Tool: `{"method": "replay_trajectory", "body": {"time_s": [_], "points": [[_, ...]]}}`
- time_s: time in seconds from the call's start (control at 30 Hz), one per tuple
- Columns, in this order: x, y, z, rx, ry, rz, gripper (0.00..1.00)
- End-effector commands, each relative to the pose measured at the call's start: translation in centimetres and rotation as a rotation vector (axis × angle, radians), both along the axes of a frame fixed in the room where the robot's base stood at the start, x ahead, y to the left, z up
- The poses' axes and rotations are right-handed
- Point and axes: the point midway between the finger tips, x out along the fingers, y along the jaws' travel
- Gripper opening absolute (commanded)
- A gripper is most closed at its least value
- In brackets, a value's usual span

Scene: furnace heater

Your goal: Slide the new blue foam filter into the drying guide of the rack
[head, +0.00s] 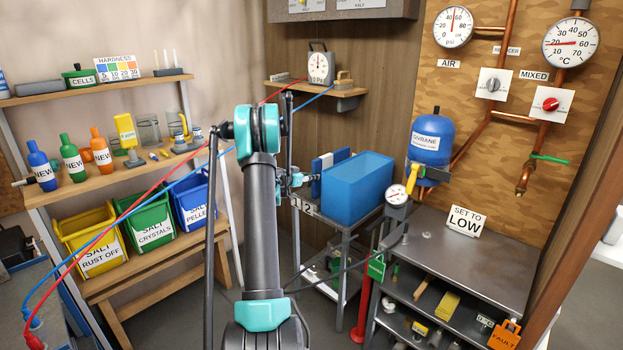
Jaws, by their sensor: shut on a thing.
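My gripper (297,181) is at the middle of the head view, partly behind my own arm, and points right. It is shut on a blue piece that looks like the foam filter (317,170), an upright thin slab just left of a large blue tub. The fingertips are small and partly hidden, so the exact grip does not show. The filter is beside the tub, over the left end of the metal rack (345,234), which has a "1 2" label (302,206). I cannot make out the drying guide or whether the filter touches it.
The open blue tub (358,190) stands on the rack, close to the right of the filter. A metal bench (460,255) with a gauge and blue tank (432,138) is at right. A wooden shelf (348,92) hangs above. Red and blue hoses cross at left.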

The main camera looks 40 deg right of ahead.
Motion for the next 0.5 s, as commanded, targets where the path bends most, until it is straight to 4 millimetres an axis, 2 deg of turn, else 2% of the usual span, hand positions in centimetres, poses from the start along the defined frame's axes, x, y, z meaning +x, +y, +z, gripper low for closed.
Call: {"method": "replay_trajectory", "body": {"time_s": [0.5], "points": [[0.0,-1.2,0.0,0.0,0.0,-0.001,0.0]]}}
